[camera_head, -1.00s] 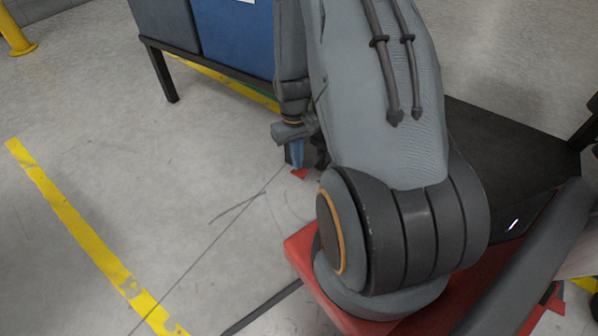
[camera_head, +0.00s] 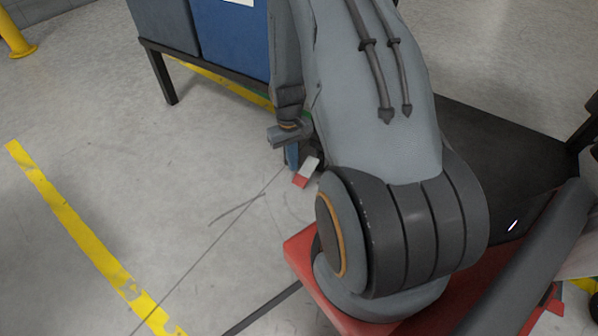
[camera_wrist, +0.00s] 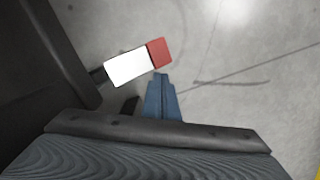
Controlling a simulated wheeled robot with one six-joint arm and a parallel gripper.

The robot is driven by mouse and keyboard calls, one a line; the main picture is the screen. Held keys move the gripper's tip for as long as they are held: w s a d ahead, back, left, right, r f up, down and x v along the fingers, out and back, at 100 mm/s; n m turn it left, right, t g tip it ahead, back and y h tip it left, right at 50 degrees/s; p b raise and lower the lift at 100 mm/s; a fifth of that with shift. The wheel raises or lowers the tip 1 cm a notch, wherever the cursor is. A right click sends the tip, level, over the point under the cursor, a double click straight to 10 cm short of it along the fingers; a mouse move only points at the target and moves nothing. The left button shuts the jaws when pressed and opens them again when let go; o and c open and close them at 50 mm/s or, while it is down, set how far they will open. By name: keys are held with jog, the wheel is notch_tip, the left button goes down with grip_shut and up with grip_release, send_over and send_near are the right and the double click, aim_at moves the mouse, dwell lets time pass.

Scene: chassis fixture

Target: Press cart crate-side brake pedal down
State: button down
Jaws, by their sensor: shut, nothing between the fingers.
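The brake pedal (camera_head: 306,171) is a small white plate with a red end. It sticks out low from beside the dark cart deck (camera_head: 500,150), partly behind my arm in the head view. In the wrist view the pedal (camera_wrist: 130,66) extends from a dark edge at left, its red end at right. My gripper (camera_wrist: 161,78) has blue fingers, shut and empty, with tips just below the pedal's red end in that picture. In the head view the gripper (camera_head: 292,158) is just left of the pedal. I cannot tell whether they touch.
A blue crate (camera_head: 232,35) and a grey crate (camera_head: 165,22) stand on a dark-legged stand behind the gripper. Yellow tape (camera_head: 75,225) marks the floor at left. The grey floor left of the gripper is clear.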

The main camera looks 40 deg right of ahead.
jog(key=shift+r, duration=0.1)
notch_tip(320, 180, up, 8)
jog(key=p, duration=0.3)
jog(key=shift+w+f+p, duration=0.2)
jog(key=shift+w+p, duration=0.15)
jog(key=shift+p, duration=0.05)
dwell(0.3)
